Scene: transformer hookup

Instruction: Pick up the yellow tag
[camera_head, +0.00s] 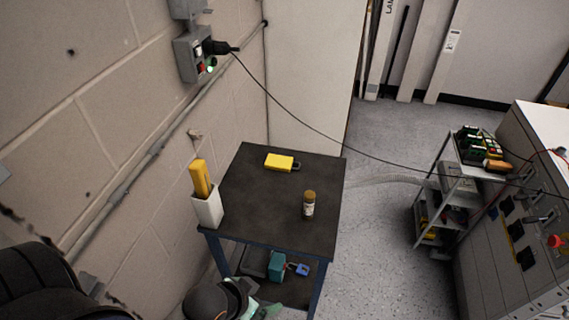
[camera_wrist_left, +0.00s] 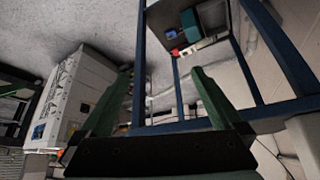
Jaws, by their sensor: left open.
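A yellow tag-like block with a dark loop at its right end (camera_head: 279,162) lies flat near the back of the dark table top. A second yellow piece (camera_head: 200,178) stands upright in a white holder (camera_head: 208,208) at the table's left edge; I cannot tell for certain which is the tag. My left gripper (camera_head: 262,304) is low at the table's front, below the top and apart from both yellow things. In the left wrist view its two green fingers (camera_wrist_left: 163,76) are spread with nothing between them. Neither yellow thing shows there. My right gripper is not in view.
A brown bottle (camera_head: 309,204) stands on the table's right (camera_head: 265,205). A teal box (camera_head: 277,265) and blue padlock (camera_head: 298,269) are on the lower shelf. A black cable (camera_head: 300,120) runs from the wall socket (camera_head: 192,55) past the table. A cart (camera_head: 440,200) stands right.

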